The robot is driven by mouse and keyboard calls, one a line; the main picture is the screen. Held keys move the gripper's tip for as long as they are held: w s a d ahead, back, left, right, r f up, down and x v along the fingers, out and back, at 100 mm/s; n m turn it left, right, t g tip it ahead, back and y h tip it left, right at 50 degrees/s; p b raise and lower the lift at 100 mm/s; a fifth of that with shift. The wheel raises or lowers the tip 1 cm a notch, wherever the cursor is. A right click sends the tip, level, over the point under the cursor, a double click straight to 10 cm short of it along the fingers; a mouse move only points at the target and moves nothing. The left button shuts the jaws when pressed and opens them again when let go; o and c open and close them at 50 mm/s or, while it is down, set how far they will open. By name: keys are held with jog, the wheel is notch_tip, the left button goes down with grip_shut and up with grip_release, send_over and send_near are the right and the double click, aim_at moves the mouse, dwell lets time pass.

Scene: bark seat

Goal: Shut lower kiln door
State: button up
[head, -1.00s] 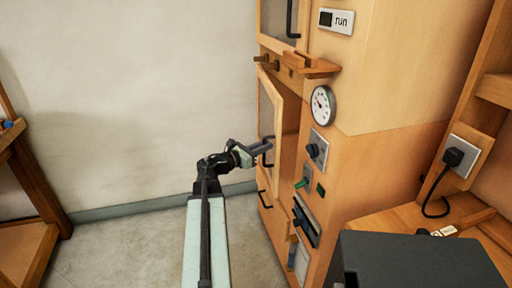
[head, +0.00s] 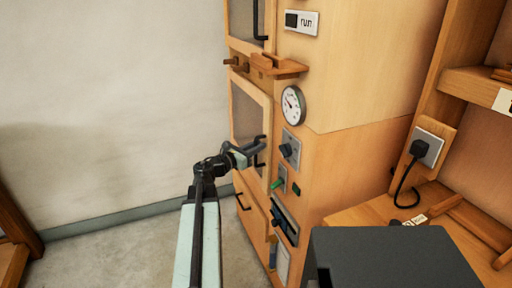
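The lower kiln door (head: 250,112) is a wooden frame around a grey panel, in the middle of the head view. It now lies against the kiln front (head: 315,180), with no clear gap at its right edge; I cannot tell if it is fully latched. Its dark handle (head: 260,160) is low on its right side. My gripper (head: 257,146) is at the door's lower right, beside and partly over the handle. It seems to touch the door or handle, but contact is not clear. The fingers are small and overlap the handle, so their opening is hidden.
Above is the upper door (head: 243,18), with a wooden ledge (head: 278,68) under it. A drawer (head: 250,208) is below. A gauge (head: 293,105) and knob (head: 287,150) are on the right. A dark box (head: 390,258) fills the lower right.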

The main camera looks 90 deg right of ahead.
jog(key=v, duration=0.7)
jog(key=shift+w+a, duration=0.25)
